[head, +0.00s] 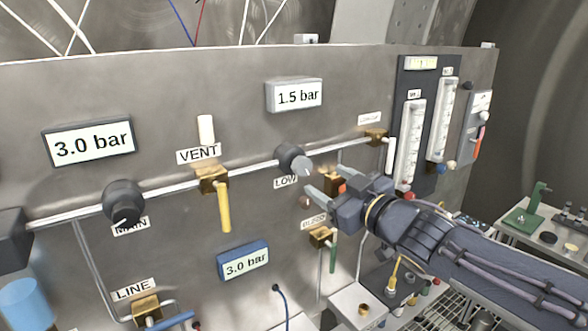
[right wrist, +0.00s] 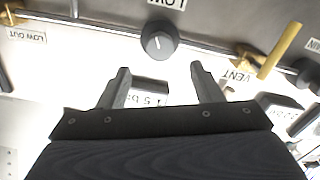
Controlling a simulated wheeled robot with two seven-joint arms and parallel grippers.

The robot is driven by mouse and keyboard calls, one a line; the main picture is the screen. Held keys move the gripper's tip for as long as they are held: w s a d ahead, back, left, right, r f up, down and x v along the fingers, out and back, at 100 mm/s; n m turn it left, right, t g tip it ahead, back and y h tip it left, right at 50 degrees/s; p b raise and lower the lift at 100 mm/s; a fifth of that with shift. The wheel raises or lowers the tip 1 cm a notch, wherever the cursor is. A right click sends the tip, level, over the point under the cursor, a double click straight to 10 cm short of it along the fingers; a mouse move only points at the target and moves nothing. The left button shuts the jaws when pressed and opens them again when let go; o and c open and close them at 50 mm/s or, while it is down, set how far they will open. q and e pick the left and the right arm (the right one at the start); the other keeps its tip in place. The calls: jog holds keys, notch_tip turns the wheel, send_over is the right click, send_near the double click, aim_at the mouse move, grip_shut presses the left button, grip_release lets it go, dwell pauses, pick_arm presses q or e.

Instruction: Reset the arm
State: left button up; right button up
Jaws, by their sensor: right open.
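My right arm (head: 490,270) reaches in from the lower right toward the grey panel. Its gripper (head: 310,179) is open, with nothing between the fingers. The fingertips are close to the LOW knob (head: 291,157), a dark round knob with a pale face on the pipe. In the right wrist view the two fingers (right wrist: 160,72) stand apart, and the LOW knob (right wrist: 158,38) shows beyond the gap between them, clear of both. Whether a fingertip touches the panel cannot be told. My left gripper is not in view.
The panel carries the MAIN knob (head: 123,202), the yellow VENT lever (head: 224,207), and displays reading 1.5 bar (head: 296,95) and 3.0 bar (head: 90,144). Flow tubes (head: 410,143) stand right of the gripper. A blue-handled LINE valve (head: 147,308) is low left. A small table (head: 545,225) stands at right.

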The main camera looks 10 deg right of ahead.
jog(key=s+d+f+m+g+h, duration=0.3)
jog(key=s+d+f+m, duration=0.1)
jog(key=s+f, duration=0.25)
jog(key=s+d+f+m+g+h, duration=0.2)
jog(key=s+d+f+m+h, duration=0.15)
jog(key=s+f, duration=0.35)
jog(key=s+a+f+m+g+y+b, duration=0.1)
jog(key=s+a+f+g+y, duration=0.3)
jog(key=s+f, duration=0.7)
jog(key=s+a+g, duration=0.2)
jog(key=a, duration=0.1)
jog(key=shift+s+f, duration=0.25)
jog(key=shift+s, duration=0.05)
jog(key=shift+m, duration=0.25)
dwell(1.4)
